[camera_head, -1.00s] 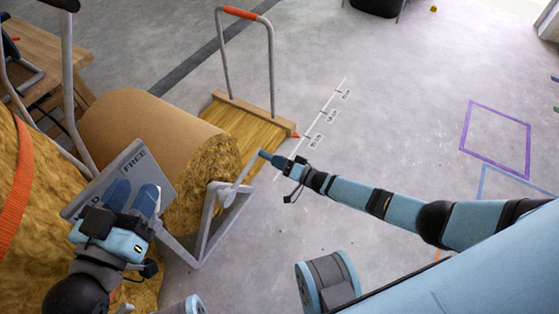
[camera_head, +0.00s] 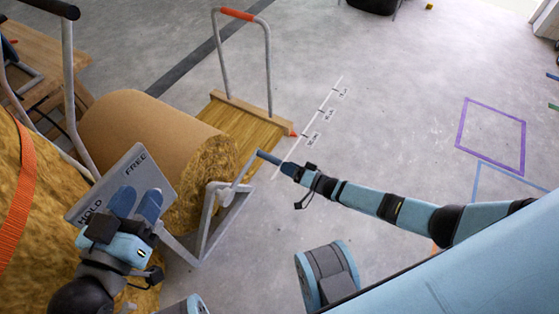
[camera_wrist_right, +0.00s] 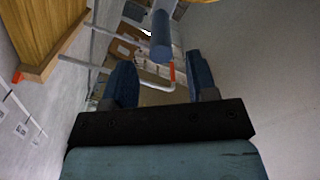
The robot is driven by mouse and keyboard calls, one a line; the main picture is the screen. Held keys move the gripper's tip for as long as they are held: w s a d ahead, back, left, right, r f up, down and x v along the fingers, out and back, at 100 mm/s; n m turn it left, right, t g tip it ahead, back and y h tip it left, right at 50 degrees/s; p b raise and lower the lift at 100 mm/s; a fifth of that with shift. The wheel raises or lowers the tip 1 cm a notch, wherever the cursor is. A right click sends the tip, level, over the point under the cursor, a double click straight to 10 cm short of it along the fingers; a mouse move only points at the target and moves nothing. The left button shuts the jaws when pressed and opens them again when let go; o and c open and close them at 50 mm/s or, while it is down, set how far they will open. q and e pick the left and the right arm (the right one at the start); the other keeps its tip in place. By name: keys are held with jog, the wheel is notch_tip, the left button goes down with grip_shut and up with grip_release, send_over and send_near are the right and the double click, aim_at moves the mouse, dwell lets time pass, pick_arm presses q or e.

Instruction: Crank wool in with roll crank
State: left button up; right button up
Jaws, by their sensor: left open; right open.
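The wool roll (camera_head: 150,125), brown outside with yellow wool at its end, lies left of centre. A flat yellow wool strip (camera_head: 240,130) extends behind it to a wooden bar. The grey roll crank (camera_head: 218,192) is at the roll's near end, with a blue handle (camera_head: 266,157) pointing right. My right gripper (camera_head: 289,169) is open at the handle's free end. In the right wrist view the handle (camera_wrist_right: 161,38) lies ahead, between the lines of the open fingers (camera_wrist_right: 160,75), not gripped. My left gripper (camera_head: 136,203) is open over the grey HOLD/FREE plate (camera_head: 137,180).
Orange-topped hoop handle (camera_head: 268,60) stands on the wooden bar (camera_head: 252,112). A marked white scale line (camera_head: 320,110) lies on the floor beside the strip. A big wool mass (camera_head: 40,230) with an orange strap fills the left.

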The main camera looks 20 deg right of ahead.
aim_at(277, 163)
pick_arm(q)
jog(key=shift+s+d+r+n+t+p, duration=0.1)
jog(key=shift+s+r+n+t+p, duration=0.15)
jog(key=shift+r+p, duration=0.3)
jog(key=shift+s+d+r+n+t+p, duration=0.1)
jog(key=shift+r+n+t+p, duration=0.05)
jog(key=shift+r+n+p, duration=0.3)
pick_arm(e)
jog(key=v, duration=0.9)
